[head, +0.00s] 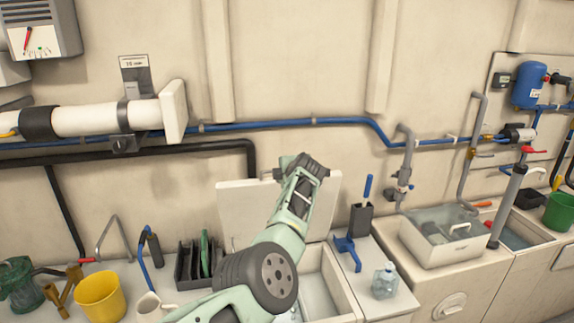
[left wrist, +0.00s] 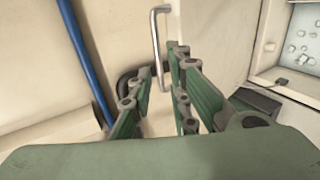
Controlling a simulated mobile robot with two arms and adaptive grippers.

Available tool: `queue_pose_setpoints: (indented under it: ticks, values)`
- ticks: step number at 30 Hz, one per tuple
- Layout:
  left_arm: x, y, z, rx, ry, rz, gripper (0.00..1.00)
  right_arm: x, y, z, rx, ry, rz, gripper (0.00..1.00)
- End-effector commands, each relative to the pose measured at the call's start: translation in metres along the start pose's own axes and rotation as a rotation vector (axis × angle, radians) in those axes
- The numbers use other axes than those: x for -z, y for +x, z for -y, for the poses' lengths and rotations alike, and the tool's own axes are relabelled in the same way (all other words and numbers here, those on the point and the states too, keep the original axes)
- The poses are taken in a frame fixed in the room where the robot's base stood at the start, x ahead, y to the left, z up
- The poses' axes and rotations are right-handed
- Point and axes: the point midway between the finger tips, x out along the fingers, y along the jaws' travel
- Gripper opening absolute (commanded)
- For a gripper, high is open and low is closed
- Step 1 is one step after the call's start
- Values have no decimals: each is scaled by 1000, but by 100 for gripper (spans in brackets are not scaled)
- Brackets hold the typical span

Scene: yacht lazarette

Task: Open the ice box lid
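The ice box lid (head: 245,215) is a white panel standing raised, near upright, against the back wall. The ice box (head: 345,290) below it is open, and ice shows in it in the left wrist view (left wrist: 300,50). My left gripper (head: 305,168) is at the lid's top edge, near its right side, and the arm hides part of the panel. My right gripper is not in view.
A blue pipe (head: 290,121) runs along the wall close behind the gripper. A dark rack (head: 190,265) and a yellow bucket (head: 100,297) stand left of the box. A clear bottle (head: 385,282) and a sink (head: 440,235) are to the right.

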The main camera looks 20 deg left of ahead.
Motion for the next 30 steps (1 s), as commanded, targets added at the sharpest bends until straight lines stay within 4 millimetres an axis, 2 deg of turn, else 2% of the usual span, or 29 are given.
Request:
queue_pose_setpoints:
  ticks: [3,6,16,19,22,26,28,30]
  values:
    - [-1,-9,-16,-1,-2,1,17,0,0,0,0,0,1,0]
    - [0,-12,-23,0,0,1,17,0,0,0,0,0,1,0]
    - [0,-15,-28,0,0,0,17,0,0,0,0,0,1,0]
    - [4,-12,-28,-10,2,-6,9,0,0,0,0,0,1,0]
    - [26,-2,-29,-81,22,-40,0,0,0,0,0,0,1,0]
    - [78,12,-36,-299,118,-103,0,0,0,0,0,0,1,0]
    - [101,7,-40,-446,225,-113,0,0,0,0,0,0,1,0]
    - [110,-5,-36,-578,357,-92,0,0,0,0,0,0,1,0]
